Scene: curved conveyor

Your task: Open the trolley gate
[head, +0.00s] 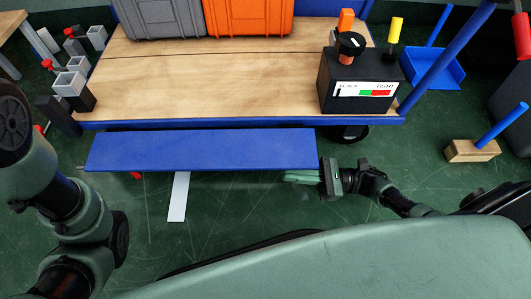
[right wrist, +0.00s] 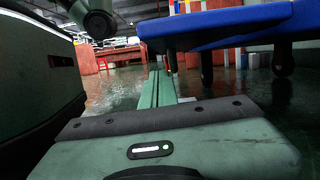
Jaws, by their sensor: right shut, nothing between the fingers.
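The trolley (head: 230,124) has a wooden deck with a blue rim. The gate, a long blue panel (head: 200,150), lies along the trolley's near side, with a narrow dark gap between it and the rim. My right gripper (head: 300,177) is at the panel's lower right corner, its green fingers shut and empty. In the right wrist view the shut fingers (right wrist: 158,92) point forward, just left of and below a blue edge (right wrist: 215,30). I cannot tell whether they touch the panel. My left arm shows at the left; its gripper is out of view.
Grey (head: 150,20) and orange (head: 248,17) cases stand at the deck's back. A black box with a gauge (head: 345,90) is at its right corner. A wooden block with a blue handle (head: 472,150) and a blue dustpan (head: 435,68) lie on the floor at right.

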